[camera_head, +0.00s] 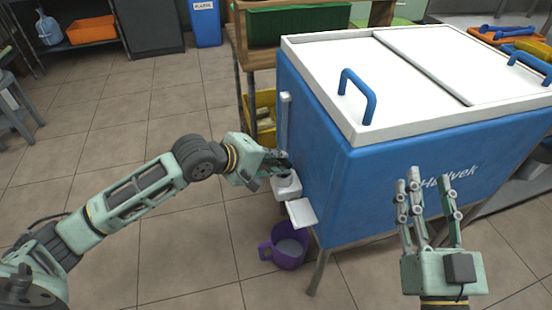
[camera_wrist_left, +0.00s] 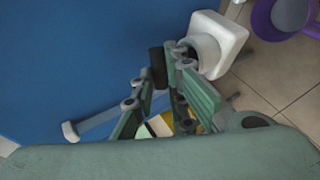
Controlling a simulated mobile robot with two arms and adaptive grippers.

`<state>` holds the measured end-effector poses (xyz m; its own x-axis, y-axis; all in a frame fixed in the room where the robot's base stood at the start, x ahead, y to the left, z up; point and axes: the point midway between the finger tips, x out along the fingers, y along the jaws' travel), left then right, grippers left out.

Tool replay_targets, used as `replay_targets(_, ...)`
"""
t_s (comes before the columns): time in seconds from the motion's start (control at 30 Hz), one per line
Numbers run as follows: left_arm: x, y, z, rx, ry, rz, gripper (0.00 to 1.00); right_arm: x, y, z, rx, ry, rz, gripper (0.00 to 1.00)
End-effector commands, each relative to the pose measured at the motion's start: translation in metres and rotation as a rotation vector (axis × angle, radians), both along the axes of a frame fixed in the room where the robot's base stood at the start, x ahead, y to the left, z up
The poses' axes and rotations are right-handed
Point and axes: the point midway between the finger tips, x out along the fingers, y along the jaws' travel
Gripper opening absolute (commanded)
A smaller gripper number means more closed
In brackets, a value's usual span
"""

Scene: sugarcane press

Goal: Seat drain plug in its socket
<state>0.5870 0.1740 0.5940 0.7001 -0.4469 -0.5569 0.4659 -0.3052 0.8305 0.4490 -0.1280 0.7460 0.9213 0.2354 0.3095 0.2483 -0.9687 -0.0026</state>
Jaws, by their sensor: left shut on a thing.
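My left gripper (camera_head: 280,160) is at the near left side of the blue cooler box (camera_head: 305,130), just above a white block (camera_head: 287,190). In the left wrist view, its fingers (camera_wrist_left: 168,85) are closed around a small dark cylinder (camera_wrist_left: 157,66), which looks like the drain plug. The plug is mostly hidden in the head view. The white block (camera_wrist_left: 230,40) has a round grey-white collar (camera_wrist_left: 205,49), apparently the socket, beside the fingertips. The plug appears apart from the collar, though a finger covers part of it. My right gripper (camera_head: 430,205) is open and empty in front of the cooler.
A white spout tray (camera_head: 301,212) juts out below the block. A purple jug (camera_head: 290,258) stands on the floor under it. A pale bar (camera_head: 285,125) runs up the cooler's side. A wooden rack (camera_head: 242,75) stands behind.

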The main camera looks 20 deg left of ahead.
Motion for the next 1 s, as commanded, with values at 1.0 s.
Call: replay_targets(1.0, 0.000, 0.000, 0.000, 0.000, 0.000, 0.000, 0.00, 0.005, -0.001, -0.026, -0.034, 0.131, -0.006, 0.40)
